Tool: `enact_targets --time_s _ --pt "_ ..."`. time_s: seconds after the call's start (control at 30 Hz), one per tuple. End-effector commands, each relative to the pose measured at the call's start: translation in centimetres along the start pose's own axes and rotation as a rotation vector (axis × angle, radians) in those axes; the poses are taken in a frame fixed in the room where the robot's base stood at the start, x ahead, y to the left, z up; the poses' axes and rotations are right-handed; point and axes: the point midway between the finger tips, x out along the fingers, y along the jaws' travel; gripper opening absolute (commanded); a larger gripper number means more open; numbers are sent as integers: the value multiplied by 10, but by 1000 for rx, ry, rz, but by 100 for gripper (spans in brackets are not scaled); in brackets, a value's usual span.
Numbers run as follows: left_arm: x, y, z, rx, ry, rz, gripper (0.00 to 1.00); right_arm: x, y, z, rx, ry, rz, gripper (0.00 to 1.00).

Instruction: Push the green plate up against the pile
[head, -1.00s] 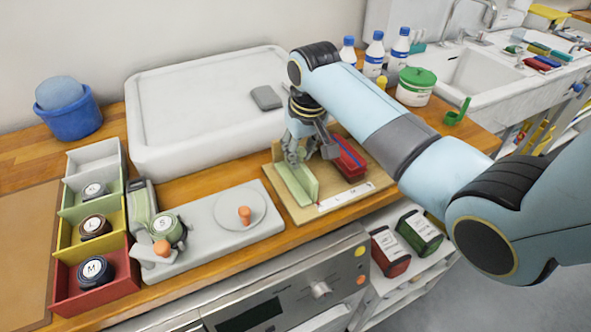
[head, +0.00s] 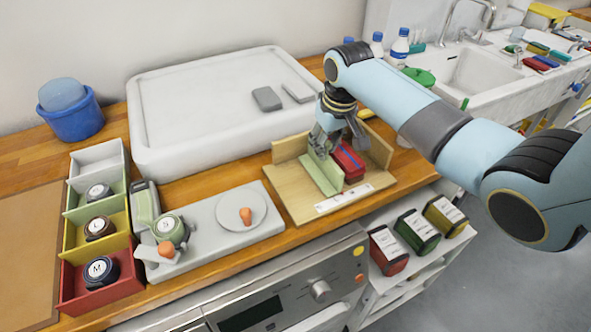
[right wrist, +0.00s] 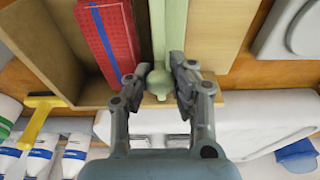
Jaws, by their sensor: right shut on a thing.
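The pale green plate (head: 323,176) stands upright on the wooden tray (head: 292,195). The pile (head: 349,163), red with a blue strap, lies just right of it, by the tray's right wall. In the right wrist view, a narrow strip of wood shows between the green plate (right wrist: 168,28) and the red pile (right wrist: 108,42), so they look close but apart. My right gripper (head: 322,152) is shut on the round knob (right wrist: 160,83) at the plate's end. The gripper hides part of the plate and pile in the head view. My left gripper is not in view.
A large white basin (head: 210,110) stands behind the tray. A grey scale with a plate (head: 239,211) and colored bins (head: 98,225) are to the left. Red, green and yellow containers (head: 417,231) sit on a lower shelf. The tray's left floor is clear.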

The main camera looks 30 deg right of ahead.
Motion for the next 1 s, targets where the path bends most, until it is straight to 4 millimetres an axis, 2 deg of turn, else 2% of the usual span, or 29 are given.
enact_targets --time_s 1.0 --pt "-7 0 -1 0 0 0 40 0 71 0 0 0 2 4"
